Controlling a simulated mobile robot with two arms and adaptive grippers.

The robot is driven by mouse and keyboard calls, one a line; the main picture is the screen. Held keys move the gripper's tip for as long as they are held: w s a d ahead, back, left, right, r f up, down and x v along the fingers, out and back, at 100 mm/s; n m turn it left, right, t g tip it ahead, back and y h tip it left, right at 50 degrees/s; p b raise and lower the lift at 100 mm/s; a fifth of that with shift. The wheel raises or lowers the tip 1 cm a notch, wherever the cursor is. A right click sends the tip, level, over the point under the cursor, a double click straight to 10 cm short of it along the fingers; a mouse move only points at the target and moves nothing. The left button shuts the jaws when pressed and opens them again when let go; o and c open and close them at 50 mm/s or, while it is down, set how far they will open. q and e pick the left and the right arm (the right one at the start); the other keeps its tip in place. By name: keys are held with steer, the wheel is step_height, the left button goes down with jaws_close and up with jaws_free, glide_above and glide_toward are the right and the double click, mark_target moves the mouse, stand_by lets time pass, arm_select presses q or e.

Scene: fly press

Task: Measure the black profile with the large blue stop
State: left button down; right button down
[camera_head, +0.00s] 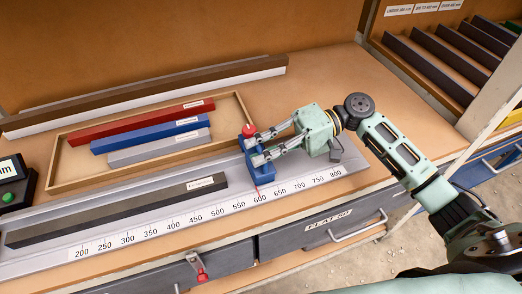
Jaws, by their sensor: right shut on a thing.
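The black profile (120,211) lies flat along the grey measuring rail (300,182), with a white label near its right end. The large blue stop (262,174) stands on the rail near the 600 mark, with a red knob on top. A clear gap separates the stop from the profile's right end. My right gripper (254,149) comes in from the right and is shut on the blue stop. My left gripper is not in view.
A wooden tray (57,163) behind the rail holds red (140,123), blue (150,134) and grey bars. A display box (14,183) with a green button is at the left edge. A rack (425,68) of dark profiles stands at right. Drawers with handles are below the bench.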

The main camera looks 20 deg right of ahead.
steer(key=shift+f, duration=0.1)
steer(key=shift+s+a, duration=0.1)
steer(key=shift+a, duration=0.35)
steer(key=a+p, duration=0.2)
steer(key=a, duration=0.7)
steer(key=shift+s+a+p, duration=0.15)
steer(key=shift+p, duration=0.2)
steer(key=c, duration=2.1)
jaws_free()
steer(key=shift+a, duration=0.1)
